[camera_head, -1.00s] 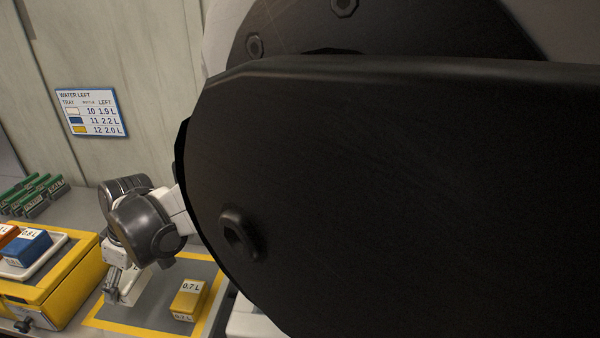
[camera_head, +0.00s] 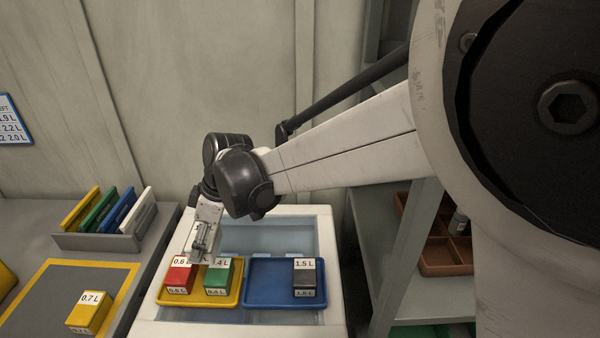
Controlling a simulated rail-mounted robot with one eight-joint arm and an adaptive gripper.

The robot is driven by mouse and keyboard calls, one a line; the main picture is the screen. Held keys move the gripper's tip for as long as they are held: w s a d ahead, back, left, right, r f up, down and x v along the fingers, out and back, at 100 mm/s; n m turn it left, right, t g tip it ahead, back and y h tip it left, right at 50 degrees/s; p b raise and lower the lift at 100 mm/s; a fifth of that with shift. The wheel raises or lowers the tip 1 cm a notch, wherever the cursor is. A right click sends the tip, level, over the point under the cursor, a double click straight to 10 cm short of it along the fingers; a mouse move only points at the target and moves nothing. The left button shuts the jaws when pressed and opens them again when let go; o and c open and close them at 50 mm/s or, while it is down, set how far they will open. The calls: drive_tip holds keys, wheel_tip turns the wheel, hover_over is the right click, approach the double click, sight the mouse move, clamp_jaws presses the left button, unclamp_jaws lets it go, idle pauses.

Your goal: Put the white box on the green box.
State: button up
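The green box (camera_head: 218,277), labelled 0.4 L, stands in the yellow tray (camera_head: 199,300), right of a red box (camera_head: 180,276). My gripper (camera_head: 200,250) points down just above and behind these two boxes, partly covering their top labels. A pale shape shows at its fingertips. I cannot tell whether this is the white box or part of the gripper, nor whether the fingers are open or shut. No white box shows clearly elsewhere.
A blue tray (camera_head: 262,290) with a dark grey box (camera_head: 304,279) stands right of the yellow tray, in a pale basin (camera_head: 329,240). A yellow box (camera_head: 89,312) sits on a yellow-edged mat (camera_head: 45,285) at left. Behind it is a rack (camera_head: 97,241) of coloured plates.

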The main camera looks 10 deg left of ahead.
drive_tip(key=f, duration=0.2)
drive_tip(key=d+f, duration=0.1)
drive_tip(key=shift+w+f, duration=0.25)
drive_tip(key=shift+w, duration=0.05)
drive_tip(key=shift+f, duration=2.25)
drive_tip(key=shift+f, duration=0.2)
drive_tip(key=o, duration=1.3)
drive_tip(key=shift+c, duration=0.2)
drive_tip(key=shift+r, duration=0.15)
drive_tip(key=s+v, duration=0.1)
drive_tip(key=v, duration=1.1)
drive_tip(key=shift+w, duration=0.45)
drive_tip(key=shift+r, duration=0.1)
